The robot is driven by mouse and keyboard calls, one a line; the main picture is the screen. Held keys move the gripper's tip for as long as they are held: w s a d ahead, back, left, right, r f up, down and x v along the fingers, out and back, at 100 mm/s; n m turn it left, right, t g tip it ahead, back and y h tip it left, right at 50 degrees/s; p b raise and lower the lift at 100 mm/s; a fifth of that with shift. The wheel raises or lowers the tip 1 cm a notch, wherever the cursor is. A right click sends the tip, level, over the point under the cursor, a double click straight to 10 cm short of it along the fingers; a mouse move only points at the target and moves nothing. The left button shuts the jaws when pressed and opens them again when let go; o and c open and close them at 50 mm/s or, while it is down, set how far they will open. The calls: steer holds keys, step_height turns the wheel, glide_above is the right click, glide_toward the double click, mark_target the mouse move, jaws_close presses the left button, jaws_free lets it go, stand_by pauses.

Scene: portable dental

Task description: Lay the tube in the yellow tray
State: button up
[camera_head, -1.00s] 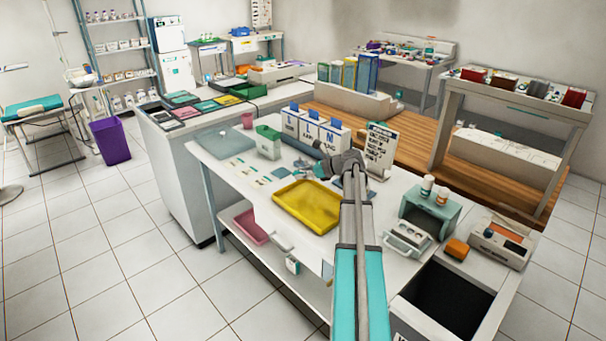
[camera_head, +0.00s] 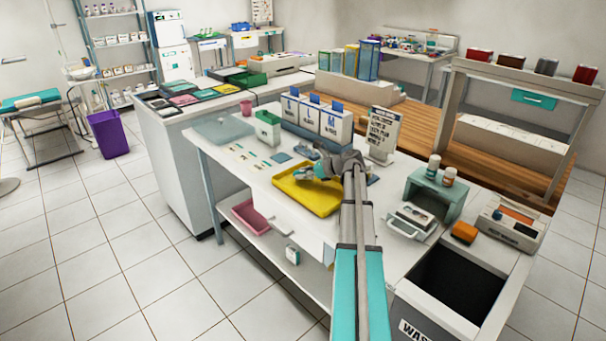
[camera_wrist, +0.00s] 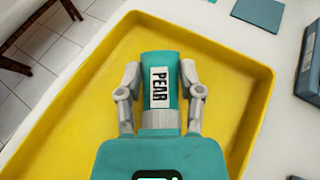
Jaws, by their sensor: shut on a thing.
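The yellow tray (camera_head: 307,196) lies on the white table near its front edge. It also fills much of the wrist view (camera_wrist: 226,75). The tube (camera_wrist: 158,68) is teal with a white label reading "PEAR". My gripper (camera_wrist: 160,75) has a finger on each side of the tube and is shut on it. In the head view my gripper (camera_head: 310,172) is over the back part of the tray. The tube is over the tray's inside; whether it touches the tray floor I cannot tell. Its near end is hidden by my gripper.
White boxes (camera_head: 317,120) and a lettered sign (camera_head: 381,133) stand behind the tray. A teal stand with bottles (camera_head: 437,187) is to the right. The tray's front half is free.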

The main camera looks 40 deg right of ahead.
steer(key=shift+f+b, duration=0.45)
steer(key=shift+f, duration=0.25)
steer(key=o, duration=1.2)
steer(key=shift+c, duration=0.2)
steer(key=shift+r, duration=0.1)
